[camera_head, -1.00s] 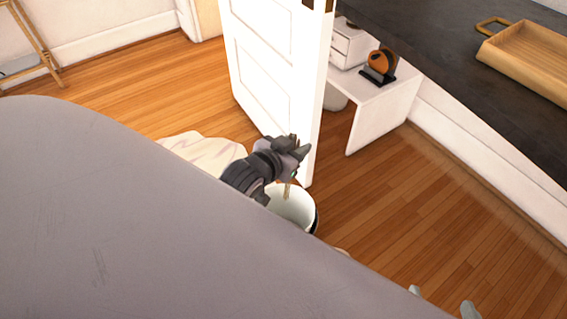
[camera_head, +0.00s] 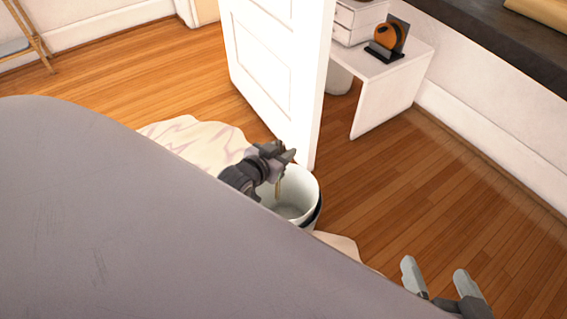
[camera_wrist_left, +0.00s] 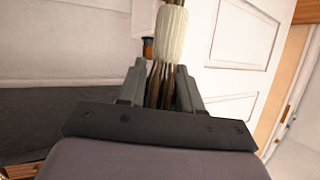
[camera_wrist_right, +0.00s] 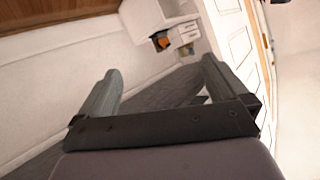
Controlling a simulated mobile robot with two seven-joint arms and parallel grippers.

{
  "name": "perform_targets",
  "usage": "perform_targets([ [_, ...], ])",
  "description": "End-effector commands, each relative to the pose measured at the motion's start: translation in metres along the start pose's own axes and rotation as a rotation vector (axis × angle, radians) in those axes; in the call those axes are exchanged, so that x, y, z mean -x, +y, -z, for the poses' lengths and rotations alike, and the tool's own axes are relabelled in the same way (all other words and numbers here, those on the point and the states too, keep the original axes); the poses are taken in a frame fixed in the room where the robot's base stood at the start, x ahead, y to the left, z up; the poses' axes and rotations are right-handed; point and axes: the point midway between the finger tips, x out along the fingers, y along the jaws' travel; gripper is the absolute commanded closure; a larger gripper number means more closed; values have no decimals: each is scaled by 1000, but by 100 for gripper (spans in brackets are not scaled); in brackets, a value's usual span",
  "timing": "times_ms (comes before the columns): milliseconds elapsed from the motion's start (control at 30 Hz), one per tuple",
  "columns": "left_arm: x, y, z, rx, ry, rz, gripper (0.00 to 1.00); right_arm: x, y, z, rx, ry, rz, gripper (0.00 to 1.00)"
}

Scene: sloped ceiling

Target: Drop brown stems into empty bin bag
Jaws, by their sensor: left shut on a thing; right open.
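My left gripper (camera_head: 284,156) is over the white bin (camera_head: 307,196), at its left rim side.
A pale crumpled rug (camera_head: 195,138) lies on the wood floor around the bin. A white door (camera_head: 275,65) stands open just behind the bin. A white desk (camera_head: 390,85) stands further right. Open floor (camera_head: 400,180) lies right of the bin.

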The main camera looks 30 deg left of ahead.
Motion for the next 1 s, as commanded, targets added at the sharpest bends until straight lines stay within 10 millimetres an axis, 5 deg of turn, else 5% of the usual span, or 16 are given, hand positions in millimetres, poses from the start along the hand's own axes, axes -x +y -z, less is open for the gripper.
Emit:
perform_targets([
  [333, -15, 3, -37, 0, 1, -1, 100, -7, 0, -9, 16, 75, 30, 0],
  [767, -16, 3, -40, -1, 0, -1, 100, -3, 2, -5, 45, 101, 18, 0],
  [800, -16, 3, -40, -1, 0, -1, 53, -3, 2, -5, 45, 101, 18, 0],
  [833, -16, 3, -40, -1, 0, -1, 43, -3, 2, -5, 45, 101, 18, 0],
  [867, -16, 3, -40, -1, 0, -1, 36, -3, 2, -5, 45, 101, 18, 0],
  [1000, -16, 3, -40, 0, 0, -1, 36, -3, 2, -5, 45, 101, 18, 0],
])
